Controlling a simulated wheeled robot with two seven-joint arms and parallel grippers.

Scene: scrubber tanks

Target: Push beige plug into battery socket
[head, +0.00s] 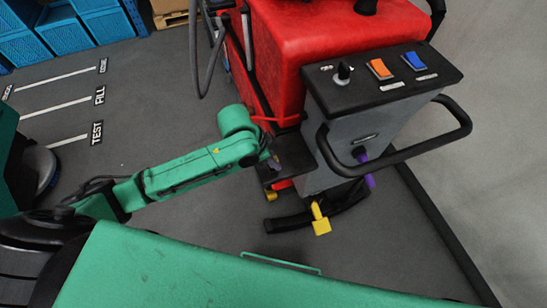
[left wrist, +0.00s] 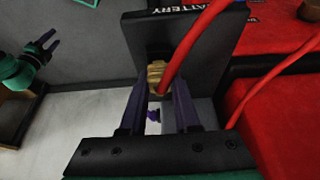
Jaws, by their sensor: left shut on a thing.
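The beige plug (left wrist: 156,75) sits between the two dark purple fingers of my left gripper (left wrist: 158,92) in the left wrist view, with a red cable (left wrist: 190,45) running up from it. The gripper is shut on it. The plug is in front of the dark panel marked BATTERY (left wrist: 225,35); the socket is hidden, and I cannot tell how deep the plug sits. In the head view my left gripper (head: 273,162) is at the scrubber's side below the console, its fingers mostly hidden. A green arm end with spread dark fingers, seemingly my right gripper (left wrist: 47,46), shows at the left wrist view's left.
The red scrubber tank (head: 330,35) and grey console (head: 340,130) stand close beside the left gripper. A black handlebar (head: 462,118) juts to the right. A yellow handle (head: 320,218) and a purple part (head: 370,181) sit low.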

